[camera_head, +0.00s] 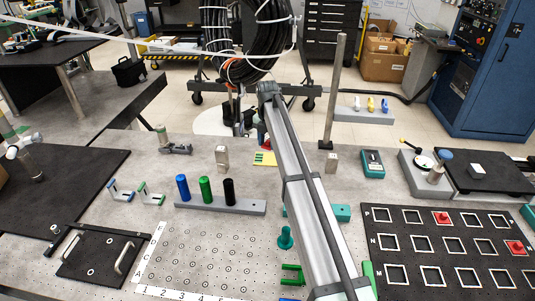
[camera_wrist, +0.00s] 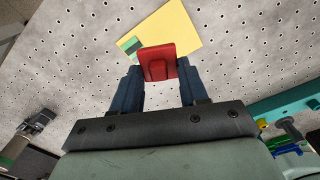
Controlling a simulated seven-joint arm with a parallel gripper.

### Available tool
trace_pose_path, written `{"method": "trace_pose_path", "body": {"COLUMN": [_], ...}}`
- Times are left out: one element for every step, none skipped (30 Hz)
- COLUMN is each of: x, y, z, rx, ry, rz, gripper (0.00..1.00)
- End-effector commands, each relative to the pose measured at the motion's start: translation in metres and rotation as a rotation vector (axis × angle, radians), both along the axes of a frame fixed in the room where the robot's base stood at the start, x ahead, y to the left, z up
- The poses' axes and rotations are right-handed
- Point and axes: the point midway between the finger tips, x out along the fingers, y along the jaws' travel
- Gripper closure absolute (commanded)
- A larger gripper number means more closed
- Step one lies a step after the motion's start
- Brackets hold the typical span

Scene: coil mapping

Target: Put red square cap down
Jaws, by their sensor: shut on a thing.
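In the wrist view, my gripper (camera_wrist: 157,72) is shut on a red square cap (camera_wrist: 158,62). The cap sits between the blue fingertips with a raised red block on its near face. A yellow sheet (camera_wrist: 170,28) with a green and dark corner patch lies on the perforated table beyond the cap. The sheet also shows in the head view (camera_head: 262,159), just left of my arm. In the head view my gripper is largely hidden behind my arm. I cannot tell the gap between cap and table.
A grey block with blue, green and black cylinders (camera_head: 205,190) stands left of my arm. A teal device (camera_head: 372,163) stands right of it.

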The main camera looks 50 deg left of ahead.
Motion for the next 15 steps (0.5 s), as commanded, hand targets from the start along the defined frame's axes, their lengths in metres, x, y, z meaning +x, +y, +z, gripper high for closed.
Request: {"method": "trace_pose_path", "body": {"x": [0.000,0.000,0.000,0.000,0.000,0.000,0.000,0.000,0.000,0.000,0.000,0.000,0.000,0.000,0.000], "y": [-0.001,-0.001,0.000,0.000,0.000,0.000,0.000,0.000,-0.001,0.000,0.000,-0.001,-0.001,-0.001,0.000], "z": [-0.009,-0.012,-0.015,-0.017,-0.019,-0.021,-0.023,-0.025,-0.030,-0.034,-0.038,-0.043,-0.047,-0.050,-0.053], "rx": [-0.001,-0.001,-0.001,-0.001,-0.001,-0.001,0.000,0.000,0.000,0.000,-0.001,-0.001,-0.001,-0.001,-0.001], "ry": [0.001,0.001,0.001,0.001,0.001,0.001,0.001,0.001,0.000,0.001,0.001,0.001,0.001,0.001,0.001], "rz": [0.000,0.000,0.000,0.000,0.000,0.000,0.000,0.000,0.000,0.000,0.000,0.000,0.000,0.000,0.000], "gripper": [0.85,0.85,0.85,0.85,0.85,0.85,0.85,0.85,0.85,0.85,0.85,0.85,0.85,0.85,0.85]}}
